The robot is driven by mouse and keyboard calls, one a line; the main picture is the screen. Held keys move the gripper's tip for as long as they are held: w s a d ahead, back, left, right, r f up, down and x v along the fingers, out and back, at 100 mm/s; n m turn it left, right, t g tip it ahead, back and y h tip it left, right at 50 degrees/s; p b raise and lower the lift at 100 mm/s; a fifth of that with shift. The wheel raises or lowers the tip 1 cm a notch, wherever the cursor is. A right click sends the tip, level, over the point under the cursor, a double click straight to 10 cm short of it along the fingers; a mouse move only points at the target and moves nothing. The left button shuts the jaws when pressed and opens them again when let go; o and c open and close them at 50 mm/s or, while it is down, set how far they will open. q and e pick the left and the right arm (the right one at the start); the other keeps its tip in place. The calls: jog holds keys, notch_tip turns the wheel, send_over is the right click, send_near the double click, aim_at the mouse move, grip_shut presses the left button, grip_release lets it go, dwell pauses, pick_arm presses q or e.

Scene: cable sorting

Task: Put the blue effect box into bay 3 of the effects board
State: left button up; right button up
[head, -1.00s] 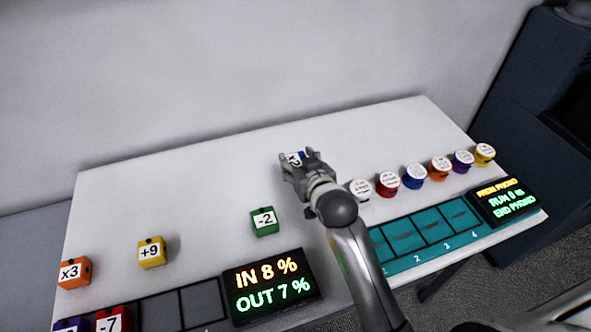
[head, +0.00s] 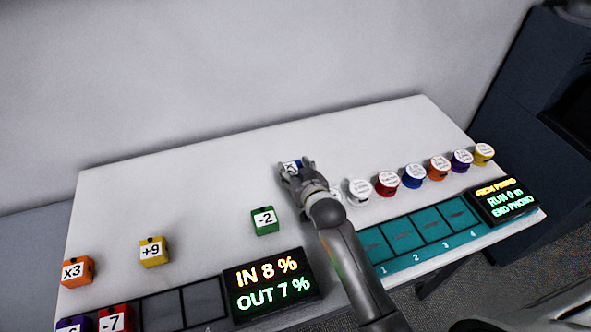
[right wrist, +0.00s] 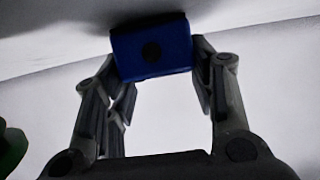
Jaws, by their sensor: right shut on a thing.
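The blue effect box (head: 291,167) has a white label on top and sits between the fingertips of my right gripper (head: 296,172), over the back middle of the white table. In the right wrist view the blue box (right wrist: 151,48) shows a dark round spot, and both fingers of the gripper (right wrist: 155,70) press its sides. I cannot tell how far it is above the table. The effects board (head: 180,292) is at the front left. Its two right bays are empty, including bay 3 (head: 162,312). A red -7 box (head: 113,320) and a purple box (head: 74,325) occupy the left bays. My left gripper is out of view.
An orange x3 box (head: 76,271), yellow +9 box (head: 153,251) and green -2 box (head: 264,220) stand behind the board. A display (head: 268,286) adjoins its right end. A teal board (head: 402,235) and several round coloured pieces (head: 414,176) are at right.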

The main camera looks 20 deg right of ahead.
jog(key=shift+f, duration=0.15)
jog(key=o, duration=1.1)
